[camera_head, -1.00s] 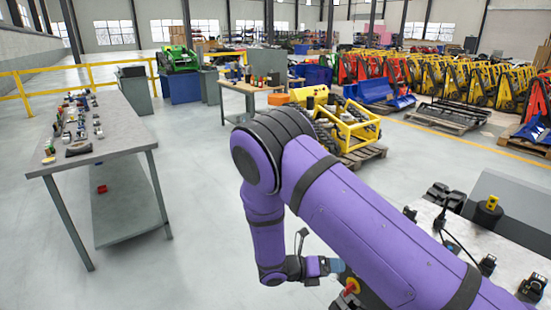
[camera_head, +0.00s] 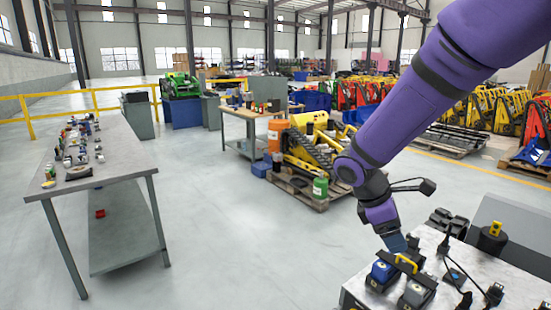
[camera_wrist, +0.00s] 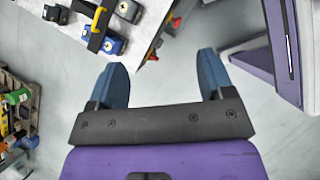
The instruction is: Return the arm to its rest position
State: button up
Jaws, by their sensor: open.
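My purple arm reaches in from the upper right in the head view and hangs down to my gripper (camera_head: 397,245). The gripper shows close by a black carrier with a yellow handle (camera_head: 405,263) on the near workbench (camera_head: 455,272); the gap between them is hard to judge there.
Blue-topped (camera_head: 382,271) and grey blocks sit by the carrier. A long table (camera_head: 115,165) with small parts is at left. A pallet with yellow machinery (camera_head: 300,188) stands behind. Open floor lies between.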

jog(key=s+d+r+m+t+y, duration=0.2)
jog(key=s+r+m+t+y, duration=0.1)
jog(key=s+r+m, duration=0.4)
jog(key=s+d+r+m+t+y, duration=0.3)
jog(key=s+r+m, duration=0.5)
jog(key=s, duration=0.5)
jog(key=shift+r+t, duration=0.3)
